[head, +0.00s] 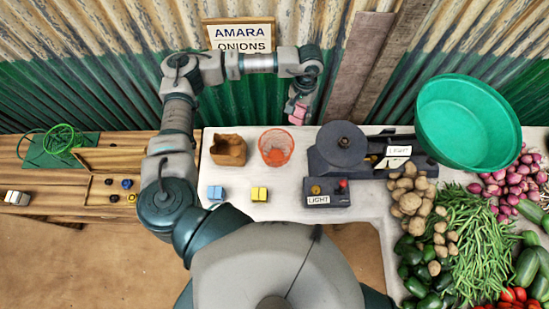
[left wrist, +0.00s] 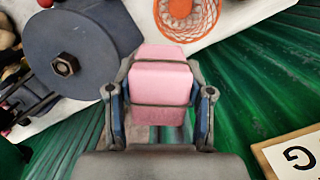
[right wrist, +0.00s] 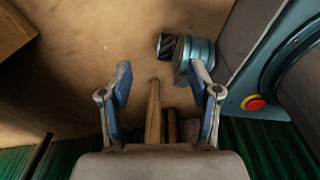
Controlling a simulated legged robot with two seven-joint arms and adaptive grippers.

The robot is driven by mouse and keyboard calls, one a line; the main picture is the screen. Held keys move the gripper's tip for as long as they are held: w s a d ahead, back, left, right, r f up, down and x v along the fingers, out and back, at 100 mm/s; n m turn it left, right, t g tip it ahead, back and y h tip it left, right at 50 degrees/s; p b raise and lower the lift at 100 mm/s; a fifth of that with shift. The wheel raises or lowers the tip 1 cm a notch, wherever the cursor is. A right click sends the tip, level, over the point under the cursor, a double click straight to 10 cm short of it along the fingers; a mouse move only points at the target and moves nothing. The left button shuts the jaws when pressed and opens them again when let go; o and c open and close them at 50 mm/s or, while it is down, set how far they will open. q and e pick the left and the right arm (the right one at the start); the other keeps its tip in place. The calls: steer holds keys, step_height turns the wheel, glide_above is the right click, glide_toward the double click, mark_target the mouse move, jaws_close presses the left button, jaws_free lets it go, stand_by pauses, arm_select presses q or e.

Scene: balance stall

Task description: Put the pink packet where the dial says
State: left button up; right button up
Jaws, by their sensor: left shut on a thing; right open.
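My left gripper (head: 299,104) is shut on the pink packet (head: 296,115), held up near the back wall, left of the balance. In the left wrist view the packet (left wrist: 162,85) sits between both fingers. The balance (head: 342,147) has a dark round plate on the left and a green pan (head: 468,120) on the right. A dark box (head: 327,192) in front has a brass knob, a red knob and a card reading LIGHT. A second card reading LIGHT (head: 398,151) is on the balance. My right gripper (right wrist: 163,80) is open and empty; the head view does not show it.
A brown bag (head: 228,150) and an orange wire basket (head: 276,148) stand on the white table. Blue (head: 216,193) and yellow (head: 259,194) packets lie in front of them. Potatoes (head: 408,200), beans and onions crowd the right. A sign (head: 240,37) hangs behind.

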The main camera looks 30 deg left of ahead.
arm_select(q)
step_height(320, 180, down, 8)
steer(key=b, duration=0.6)
arm_select(e)
step_height(320, 180, down, 8)
arm_select(q)
steer(key=n+t+h+b, duration=0.1)
steer(key=n+b, duration=0.2)
steer(key=n, duration=1.3)
glide_above(278, 157)
step_height(278, 157, down, 10)
steer(key=f, duration=0.4)
steer(key=a+f, duration=0.1)
steer(key=f, duration=0.1)
steer(key=shift+f, duration=0.1)
steer(key=f, duration=0.3)
steer(key=shift+d+f, duration=0.25)
steer(key=shift+f, duration=0.25)
arm_select(e)
steer(key=w+a+r, duration=0.2)
steer(key=w+r, duration=0.2)
steer(key=w, duration=0.7)
steer(key=shift+w+r+t, duration=0.15)
steer(key=shift+r+t, duration=0.15)
steer(key=shift+r, duration=0.05)
arm_select(q)
steer(key=shift+f, duration=0.1)
